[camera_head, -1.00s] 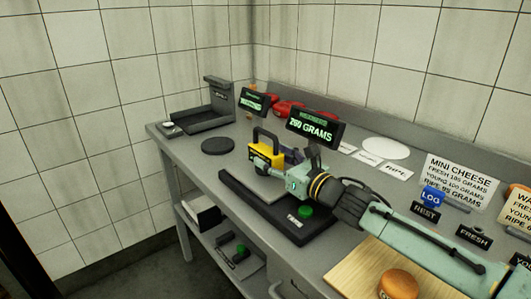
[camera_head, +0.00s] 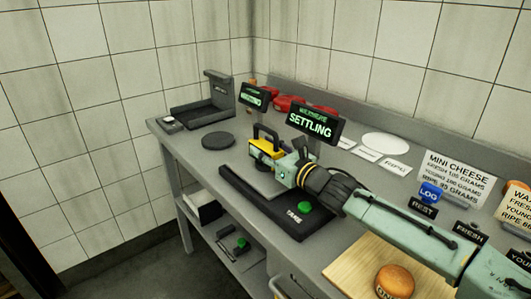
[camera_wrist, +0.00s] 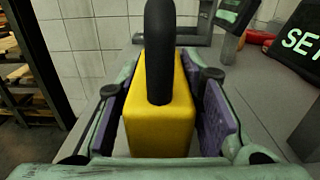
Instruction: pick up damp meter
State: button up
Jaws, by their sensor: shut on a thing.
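The damp meter (camera_head: 267,147) is a yellow block with a black loop handle on top. It stands upright over the far end of the black scale (camera_head: 255,197) in the head view. In the wrist view the yellow body (camera_wrist: 158,120) fills the middle, with the black handle rising toward the camera's top edge. My gripper (camera_head: 280,163) is shut on it, with purple finger pads (camera_wrist: 216,118) on both sides of the body. The underside is hidden, so I cannot tell whether it touches the scale. The scale's display (camera_head: 312,124) reads "SETTLING".
A round dark disc (camera_head: 218,140) and a dark grey device (camera_head: 207,108) stand beyond on the grey table. Red items (camera_head: 287,103) and a white plate (camera_head: 385,146) lie near the wall. A cheese (camera_head: 396,281) sits on a wooden board (camera_head: 350,275) in front.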

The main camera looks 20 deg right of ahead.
grip_shut()
jog(key=shift+r, duration=0.1)
